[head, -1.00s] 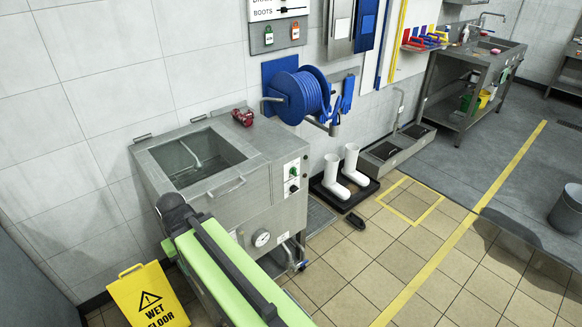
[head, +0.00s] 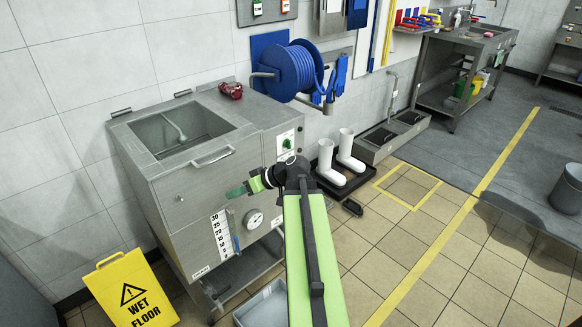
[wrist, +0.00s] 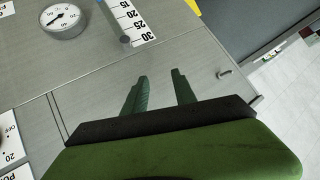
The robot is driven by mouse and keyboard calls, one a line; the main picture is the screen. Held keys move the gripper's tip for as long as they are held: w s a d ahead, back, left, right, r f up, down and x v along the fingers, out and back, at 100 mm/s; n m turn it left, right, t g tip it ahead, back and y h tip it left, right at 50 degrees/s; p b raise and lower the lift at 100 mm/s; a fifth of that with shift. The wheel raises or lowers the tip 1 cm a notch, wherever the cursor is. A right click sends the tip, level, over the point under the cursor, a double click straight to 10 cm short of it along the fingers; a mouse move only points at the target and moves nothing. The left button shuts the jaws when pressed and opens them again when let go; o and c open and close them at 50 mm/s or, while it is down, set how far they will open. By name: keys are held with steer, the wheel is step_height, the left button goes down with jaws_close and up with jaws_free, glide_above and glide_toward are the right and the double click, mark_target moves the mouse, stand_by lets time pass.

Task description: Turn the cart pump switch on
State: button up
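A steel cabinet (head: 185,215) with an open basin in its top stands at the left of the head view. A white switch plate with a green knob (head: 286,143) is at the right of its front. The plate's lower part is hidden behind my arm. My gripper (head: 236,191) is open and empty, pointing left before the cabinet front near the scale. In the wrist view its two green fingers (wrist: 161,80) are apart, with the steel face behind them. Cut-off white labels, one starting "PU" (wrist: 18,174), are at the left edge there. No switch shows clearly there.
A dial gauge (head: 253,220) and a level scale (head: 222,236) are on the cabinet front. A yellow wet-floor sign (head: 132,293) stands lower left. A grey tub (head: 262,308) is on the floor below my arm. White boots (head: 346,150) stand right.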

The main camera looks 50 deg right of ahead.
steer(key=s+d+m+t+h+b, duration=0.1)
steer(key=s+d+t+h+b, duration=0.35)
steer(key=d, duration=1.15)
steer(key=t+h+b, duration=0.2)
steer(key=t+b, duration=0.1)
steer(key=t, duration=0.1)
glide_toward(290, 145)
steer(key=shift+m, duration=0.4)
steer(key=w, duration=0.9)
steer(key=shift+w+d+r+p, duration=0.1)
steer(key=shift+w+d+p, duration=0.1)
steer(key=shift+d+p, duration=0.15)
